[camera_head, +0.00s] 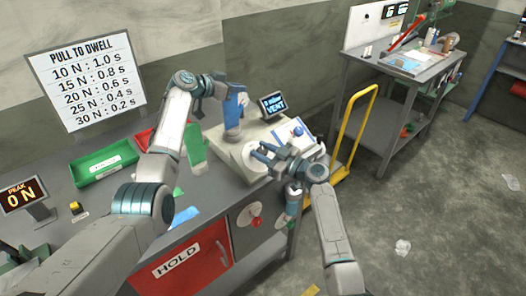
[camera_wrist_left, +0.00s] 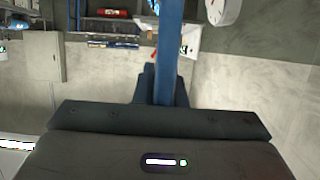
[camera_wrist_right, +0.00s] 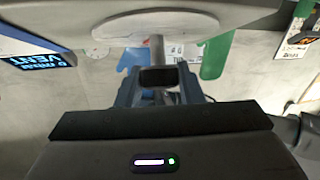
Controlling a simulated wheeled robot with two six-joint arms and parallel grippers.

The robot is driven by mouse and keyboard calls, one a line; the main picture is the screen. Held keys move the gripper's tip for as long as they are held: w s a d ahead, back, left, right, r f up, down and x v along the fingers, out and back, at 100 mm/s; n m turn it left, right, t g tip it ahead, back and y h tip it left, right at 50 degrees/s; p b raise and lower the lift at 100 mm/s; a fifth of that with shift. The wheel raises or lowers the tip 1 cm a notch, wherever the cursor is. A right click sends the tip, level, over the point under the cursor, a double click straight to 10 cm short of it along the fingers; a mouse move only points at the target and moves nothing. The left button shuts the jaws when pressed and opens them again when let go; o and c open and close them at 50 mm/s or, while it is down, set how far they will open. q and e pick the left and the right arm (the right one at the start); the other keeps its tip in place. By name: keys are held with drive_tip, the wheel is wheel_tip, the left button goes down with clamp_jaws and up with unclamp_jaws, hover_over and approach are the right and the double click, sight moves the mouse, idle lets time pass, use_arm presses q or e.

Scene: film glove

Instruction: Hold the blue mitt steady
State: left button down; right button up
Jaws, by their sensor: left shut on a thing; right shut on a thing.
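The blue mitt (camera_head: 234,112) stands upright above the pale machine top, with its lower end over a grey post. My left gripper (camera_head: 232,90) is shut on its upper part. In the left wrist view the mitt (camera_wrist_left: 169,50) shows edge-on as a blue strip between the fingers. My right gripper (camera_head: 263,151) is low over the machine's round pale plate (camera_head: 248,161). In the right wrist view its fingers (camera_wrist_right: 155,80) are shut on a short grey rod (camera_wrist_right: 157,48) below the plate's edge; the contact is partly hidden.
A green mitt shape (camera_head: 195,148) stands left of the machine. A green tray (camera_head: 104,163), a yellow button (camera_head: 75,208) and a PEAK display reading 0 N (camera_head: 22,194) are on the counter's left. A VENT screen (camera_head: 273,105) stands behind. A yellow-handled cart (camera_head: 352,130) is at right.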

drive_tip(key=m+t+h, duration=0.2)
drive_tip(key=m, duration=0.1)
drive_tip(key=shift+s+t, duration=0.1)
drive_tip(key=shift+t, duration=0.2)
drive_tip(key=shift+m+t+h, duration=0.8)
drive_tip(key=shift+m+h, duration=0.6)
drive_tip(key=shift+m, duration=0.2)
drive_tip(key=o, duration=1)
drive_tip(key=shift+c, duration=0.2)
drive_tip(key=v, duration=1.2)
drive_tip(key=shift+d, duration=0.1)
